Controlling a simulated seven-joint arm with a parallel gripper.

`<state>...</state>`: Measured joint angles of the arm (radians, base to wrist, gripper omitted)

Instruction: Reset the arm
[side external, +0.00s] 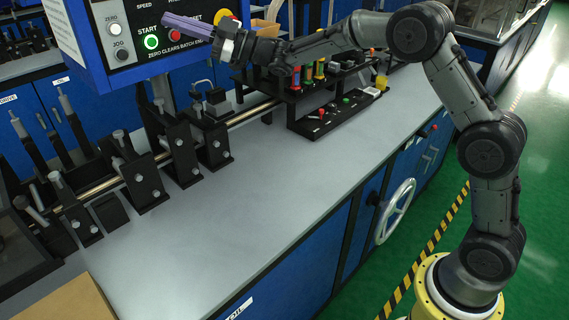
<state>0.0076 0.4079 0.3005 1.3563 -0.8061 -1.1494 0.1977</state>
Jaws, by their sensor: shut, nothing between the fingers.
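My gripper (168,21) is at the upper left, in front of the control panel (92,45). Its purple-grey fingers are together with nothing between them and point left. In the picture the fingertips lie just above the red button (175,36) and to the right of the green START button (151,42). I cannot tell whether they touch the panel. The fingers and wrist cover part of the panel's lettering, and a label ending in "SET" shows beside them. My arm reaches across from the right, above the bench.
Black clamp blocks (130,170) line a metal rail below. A black rack (305,95) with coloured spools stands behind. The grey benchtop (260,190) is clear in front; a handwheel (396,210) juts from its side.

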